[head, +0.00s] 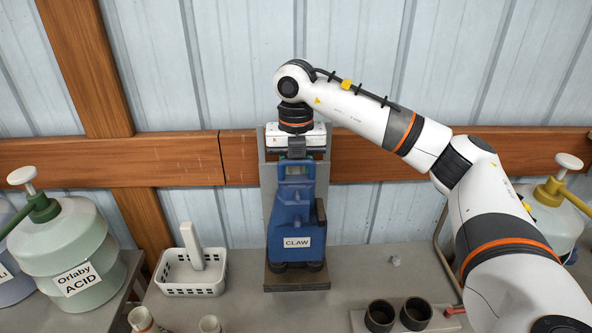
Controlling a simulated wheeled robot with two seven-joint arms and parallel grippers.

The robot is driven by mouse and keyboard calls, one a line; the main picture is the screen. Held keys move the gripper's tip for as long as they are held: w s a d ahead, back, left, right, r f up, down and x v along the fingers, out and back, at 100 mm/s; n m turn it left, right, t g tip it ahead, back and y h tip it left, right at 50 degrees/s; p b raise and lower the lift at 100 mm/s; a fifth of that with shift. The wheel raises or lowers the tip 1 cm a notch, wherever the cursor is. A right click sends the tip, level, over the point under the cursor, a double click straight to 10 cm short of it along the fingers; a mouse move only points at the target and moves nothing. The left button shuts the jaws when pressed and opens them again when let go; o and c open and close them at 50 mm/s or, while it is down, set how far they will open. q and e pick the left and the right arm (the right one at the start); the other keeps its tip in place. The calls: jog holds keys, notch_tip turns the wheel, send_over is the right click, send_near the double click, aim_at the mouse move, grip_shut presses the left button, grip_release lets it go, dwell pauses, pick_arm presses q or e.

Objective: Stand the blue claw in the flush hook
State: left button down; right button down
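The blue claw (292,218), with a white "CLAW" label on its front, is upright against a grey metal bracket, which looks like the flush hook (269,185). The bracket has a back plate and a low ledge (297,283), and the claw's dark feet are at that ledge. I cannot tell whether they touch it. My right gripper (297,152) points down directly over the claw's top handle (297,166), with its fingers at or just above it. The finger gap is not clear, so I cannot tell whether it grips the handle. My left gripper is not in view.
A white basket (190,282) stands left of the bracket. A green-grey "Orlaby ACID" jug (67,250) is at far left, another jug (553,215) at far right. Dark cups (380,316) sit on a tray at the front right. A wooden rail (180,160) crosses the wall.

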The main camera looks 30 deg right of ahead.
jog(key=shift+f+b, duration=0.35)
jog(key=shift+f, duration=0.25)
jog(key=shift+f+b, duration=0.75)
jog(key=shift+f, duration=0.5)
jog(key=c, duration=0.8)
grip_release()
jog(key=shift+c, duration=0.2)
jog(key=shift+f, duration=0.1)
notch_tip(320, 180, up, 5)
jog(key=shift+f+b, duration=0.15)
jog(key=shift+b, duration=0.85)
notch_tip(320, 180, up, 8)
jog(key=shift+f+p, duration=0.25)
jog(key=shift+p, duration=0.45)
